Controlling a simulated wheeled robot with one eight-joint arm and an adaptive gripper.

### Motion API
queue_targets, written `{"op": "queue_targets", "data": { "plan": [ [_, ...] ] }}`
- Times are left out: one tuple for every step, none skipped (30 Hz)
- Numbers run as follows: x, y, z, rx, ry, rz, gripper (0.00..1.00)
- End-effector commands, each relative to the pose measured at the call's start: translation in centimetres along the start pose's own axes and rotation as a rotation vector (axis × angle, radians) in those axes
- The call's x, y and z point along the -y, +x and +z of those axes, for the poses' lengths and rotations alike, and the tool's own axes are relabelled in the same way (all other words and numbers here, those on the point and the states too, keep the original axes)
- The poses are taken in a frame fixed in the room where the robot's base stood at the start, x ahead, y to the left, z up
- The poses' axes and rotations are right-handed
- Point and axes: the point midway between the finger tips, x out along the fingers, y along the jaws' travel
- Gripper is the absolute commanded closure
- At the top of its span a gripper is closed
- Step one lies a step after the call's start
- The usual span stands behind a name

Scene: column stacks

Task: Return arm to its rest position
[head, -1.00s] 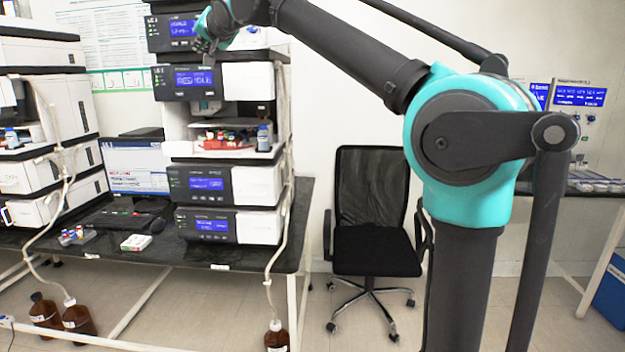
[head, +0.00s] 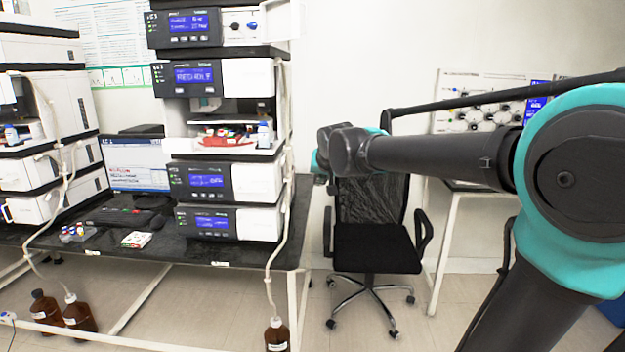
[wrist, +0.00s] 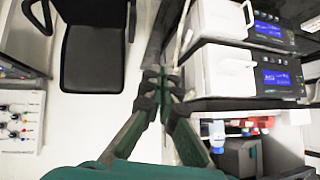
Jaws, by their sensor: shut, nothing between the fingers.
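My gripper (wrist: 162,82) shows in the wrist view with its fingertips together and nothing between them. It hangs in free air, with the chair to its left and the instrument stack to its right in that view. In the head view my arm reaches in from the right. Its far end is in front of the chair's backrest, to the right of the near instrument stack, and the fingers are hidden or too small to make out there.
The near instrument stack (head: 251,183) stands on a dark bench (head: 262,254), with an open bay holding vials. An office chair (head: 375,247) stands behind my arm. A second stack (head: 50,175) is at left. Brown bottles (head: 79,318) stand on the floor.

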Motion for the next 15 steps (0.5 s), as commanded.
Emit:
{"op": "queue_targets", "data": {
  "plan": [
    [-2.6,0.4,2.7,0.03,-0.002,0.029,1.0],
    [-4.0,0.6,4.3,0.048,-0.007,0.043,1.0],
    [-5.7,0.8,6.5,0.075,-0.012,0.06,1.0],
    [-7.0,0.9,8.2,0.096,-0.017,0.073,1.0],
    [-8.2,0.9,9.9,0.116,-0.02,0.085,1.0],
    [-9.7,0.9,12.2,0.143,-0.025,0.099,1.0],
    [-10.8,0.9,13.9,0.164,-0.029,0.108,1.0],
    [-11.9,0.8,15.8,0.186,-0.033,0.117,1.0],
    [-13.3,0.6,18.1,0.214,-0.037,0.129,1.0],
    [-14.2,0.4,20.0,0.235,-0.04,0.135,1.0],
    [-15.2,0.1,21.9,0.257,-0.043,0.141,1.0],
    [-16.3,-0.2,24.3,0.285,-0.047,0.148,1.0],
    [-17.0,-0.6,26.1,0.306,-0.049,0.152,1.0],
    [-17.7,-0.9,27.8,0.325,-0.051,0.155,1.0],
    [-18.5,-1.3,30.0,0.35,-0.055,0.158,1.0]
  ]
}}
